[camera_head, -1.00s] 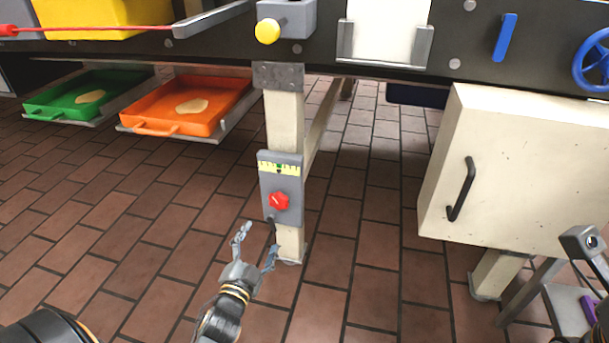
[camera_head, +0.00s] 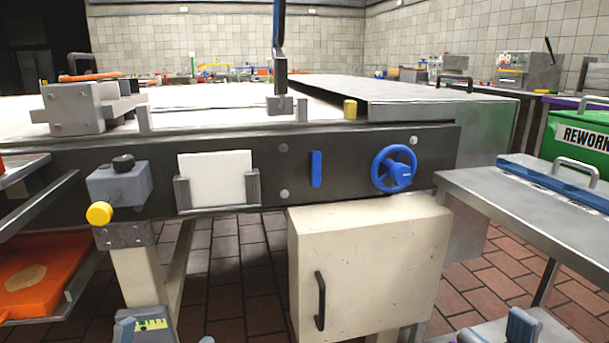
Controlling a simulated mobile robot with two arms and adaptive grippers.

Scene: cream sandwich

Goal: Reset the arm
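My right gripper (camera_head: 497,332) shows at the bottom right edge, with only its bluish fingertips in the picture. The tips stand apart with nothing visible between them, so it looks open. The rest of it is cut off. A tiny grey-blue tip at the bottom edge, beside the grey gauge box (camera_head: 146,325), may be my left gripper. Too little of it shows to tell its state. The red knob below the gauge is out of view.
A steel side table (camera_head: 490,195) stands close on the right. The cream cabinet (camera_head: 375,265), blue handwheel (camera_head: 394,169) and yellow button (camera_head: 99,213) are on the machine front. An orange tray (camera_head: 40,287) sits at the left. Brick floor shows between.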

